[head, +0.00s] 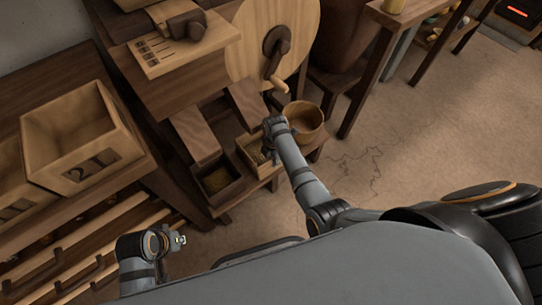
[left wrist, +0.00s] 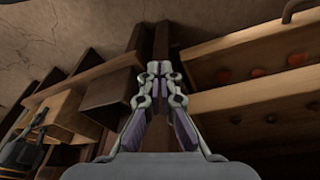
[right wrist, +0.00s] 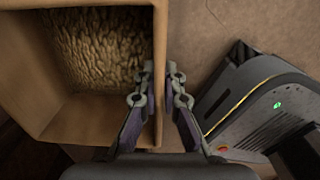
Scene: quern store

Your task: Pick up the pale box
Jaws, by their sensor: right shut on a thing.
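The pale box (head: 246,142) is an open wooden box with grainy tan contents, on the low bench beneath the mill in the head view. In the right wrist view its wall (right wrist: 158,45) runs between my right gripper's fingers (right wrist: 160,75), one inside and one outside. My right gripper (head: 268,150) is shut on that wall. I cannot tell whether the box's base touches the bench. My left gripper (head: 181,239) is away to the lower left, by the slatted rack; its fingertips (left wrist: 162,68) meet with nothing between them.
A dark box (head: 218,182) stands left of the pale box, and a round wooden bowl (head: 303,119) stands to its right. Above are the mill wheel (head: 262,40) and sloping chutes. A crate marked 21 (head: 80,140) sits at left. Floor (head: 350,180) at right is clear.

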